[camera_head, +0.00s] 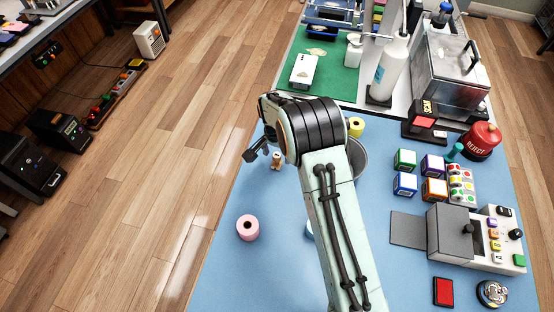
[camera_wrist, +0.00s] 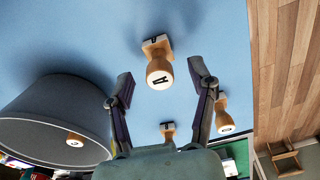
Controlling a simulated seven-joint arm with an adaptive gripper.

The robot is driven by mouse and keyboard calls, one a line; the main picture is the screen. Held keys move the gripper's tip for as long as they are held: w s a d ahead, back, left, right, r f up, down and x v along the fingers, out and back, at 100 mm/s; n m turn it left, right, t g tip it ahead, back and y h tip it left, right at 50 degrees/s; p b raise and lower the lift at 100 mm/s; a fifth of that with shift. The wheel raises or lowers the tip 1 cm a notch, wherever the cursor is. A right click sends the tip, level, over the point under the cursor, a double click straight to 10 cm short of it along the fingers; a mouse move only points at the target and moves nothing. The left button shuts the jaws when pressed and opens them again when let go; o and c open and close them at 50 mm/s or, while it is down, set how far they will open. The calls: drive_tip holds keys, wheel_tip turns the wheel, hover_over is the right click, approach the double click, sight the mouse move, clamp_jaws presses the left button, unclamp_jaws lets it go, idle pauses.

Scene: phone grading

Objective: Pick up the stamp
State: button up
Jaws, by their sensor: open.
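My gripper is open and empty, one finger on each side of the stamp; I see no contact. Two more wooden stamps show lower in this view, one near the right finger (camera_wrist: 222,116) and one between the fingers' bases (camera_wrist: 168,131). Another wooden handle (camera_wrist: 75,140) shows at the grey cup. In the head view, one small wooden stamp (camera_head: 277,160) stands beside my gripper; my arm hides the others.
The grey cup (camera_wrist: 50,112) is close to the left finger in the wrist view. In the head view, a pink roll (camera_head: 247,228) and a yellow roll (camera_head: 356,126) are near my arm. Several coloured boxes (camera_head: 404,160) and a grey machine (camera_head: 450,235) stand to the right.

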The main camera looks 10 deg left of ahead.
drive_tip(key=shift+f, duration=0.3)
clamp_jaws()
drive_tip(key=shift+r, duration=0.15)
